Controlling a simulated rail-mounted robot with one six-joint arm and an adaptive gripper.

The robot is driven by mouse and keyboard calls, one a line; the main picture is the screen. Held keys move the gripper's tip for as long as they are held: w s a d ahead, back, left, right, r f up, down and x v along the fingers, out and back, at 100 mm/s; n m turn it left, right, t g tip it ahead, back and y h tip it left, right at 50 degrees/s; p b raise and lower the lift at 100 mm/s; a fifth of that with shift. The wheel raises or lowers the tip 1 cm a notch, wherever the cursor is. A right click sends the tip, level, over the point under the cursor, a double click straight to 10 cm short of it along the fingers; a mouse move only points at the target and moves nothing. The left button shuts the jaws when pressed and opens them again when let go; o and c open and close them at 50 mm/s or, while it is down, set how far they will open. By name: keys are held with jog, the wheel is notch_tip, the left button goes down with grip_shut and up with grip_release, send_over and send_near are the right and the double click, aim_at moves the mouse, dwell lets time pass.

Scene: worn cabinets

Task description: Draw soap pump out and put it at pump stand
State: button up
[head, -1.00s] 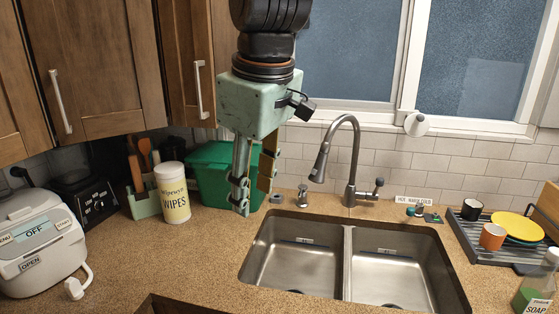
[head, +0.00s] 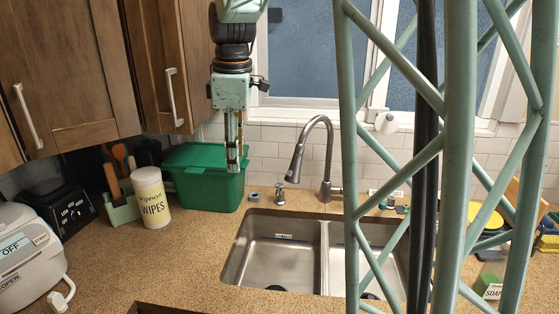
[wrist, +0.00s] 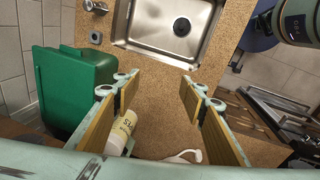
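The soap pump (head: 279,194) is a small metal dispenser standing upright in the counter behind the left sink basin. A short grey block with a round top (head: 254,196) sits just left of it and may be the pump stand; I cannot read a label. In the wrist view, the pump (wrist: 97,7) is at the top edge and the grey block (wrist: 95,37) is below it. My gripper (head: 233,163) hangs pointing down in front of the green bin, left of the pump and above the counter. In the wrist view its fingers (wrist: 155,82) are wide apart and empty.
The green bin (head: 207,188) and wipes canister (head: 151,198) stand left of the pump. The faucet (head: 325,165) rises to its right, behind the double sink (head: 268,252). A green soap bottle (head: 488,284) shows behind my lattice column.

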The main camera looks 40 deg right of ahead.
jog(key=w+d+f+n+p, duration=0.2)
jog(key=w+d+f, duration=0.1)
jog(key=w+d, duration=0.35)
jog(key=w+d+f+n+p, duration=0.2)
jog(key=w+d+f+p, duration=0.1)
jog(key=w+d, duration=0.3)
jog(key=n+g+p, duration=0.2)
jog(key=n+p, duration=0.3)
send_over(280, 196)
jog(key=w+d, duration=0.1)
notch_tip(280, 196, down, 13)
jog(key=shift+w+d+y, duration=0.2)
jog(key=shift+y, duration=0.1)
jog(key=shift+f, duration=0.1)
jog(key=shift+f+p, duration=0.4)
jog(key=shift+f, duration=6.25)
grip_shut()
